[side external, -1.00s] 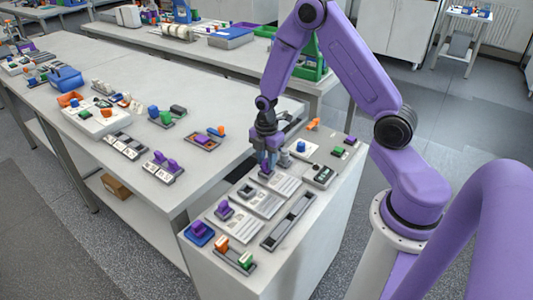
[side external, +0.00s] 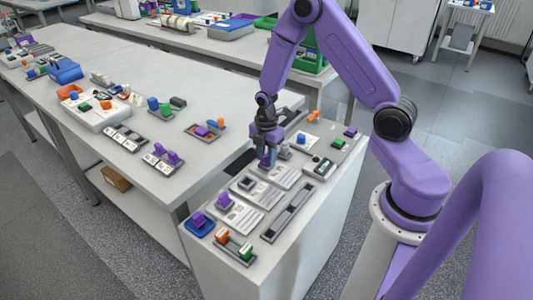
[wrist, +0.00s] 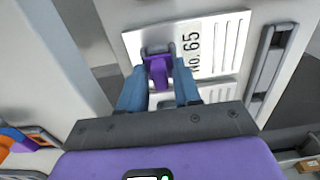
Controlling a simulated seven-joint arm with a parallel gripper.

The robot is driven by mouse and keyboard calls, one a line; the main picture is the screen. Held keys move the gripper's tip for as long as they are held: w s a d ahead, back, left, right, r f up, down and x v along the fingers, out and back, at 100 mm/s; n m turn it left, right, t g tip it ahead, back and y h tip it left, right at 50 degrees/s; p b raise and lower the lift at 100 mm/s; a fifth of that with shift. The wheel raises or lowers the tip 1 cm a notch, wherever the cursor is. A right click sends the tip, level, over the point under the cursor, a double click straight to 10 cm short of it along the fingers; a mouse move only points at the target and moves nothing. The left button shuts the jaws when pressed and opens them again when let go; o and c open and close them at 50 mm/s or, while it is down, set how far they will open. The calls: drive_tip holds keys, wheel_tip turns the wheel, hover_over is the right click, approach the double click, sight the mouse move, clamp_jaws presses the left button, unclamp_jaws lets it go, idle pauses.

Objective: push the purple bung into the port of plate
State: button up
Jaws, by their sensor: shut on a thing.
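My gripper (side external: 267,157) points down over the farthest of a row of white plates on the near bench. In the wrist view its two blue-grey fingers (wrist: 158,86) are shut on the purple bung (wrist: 158,73). The bung's far end meets the dark grey port (wrist: 157,49) of the white plate (wrist: 215,62), which is marked "No. 65". I cannot tell how deep the bung sits in the port. In the side view the plate (side external: 284,177) lies partly behind my gripper, and the bung is mostly hidden by the fingers.
Another plate (side external: 262,195) with a grey port lies nearer the camera. A dark slotted rail (side external: 288,218) runs along the right. A grey device (side external: 321,168) is close by.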

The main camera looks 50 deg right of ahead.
drive_tip(key=shift+f, duration=0.1)
drive_tip(key=o, duration=1.1)
wheel_tip(320, 180, up, 16)
drive_tip(key=r, duration=0.1)
drive_tip(key=s+a+r+m, duration=0.3)
drive_tip(key=s+a, duration=0.8)
drive_tip(key=s, duration=0.5)
drive_tip(key=s+a+m, duration=0.1)
drive_tip(key=s, duration=0.4)
drive_tip(key=s+m, duration=0.1)
drive_tip(key=s, duration=0.4)
drive_tip(key=shift+s+a+r, duration=0.1)
drive_tip(key=shift+a+r, duration=0.25)
drive_tip(key=shift+a, duration=0.05)
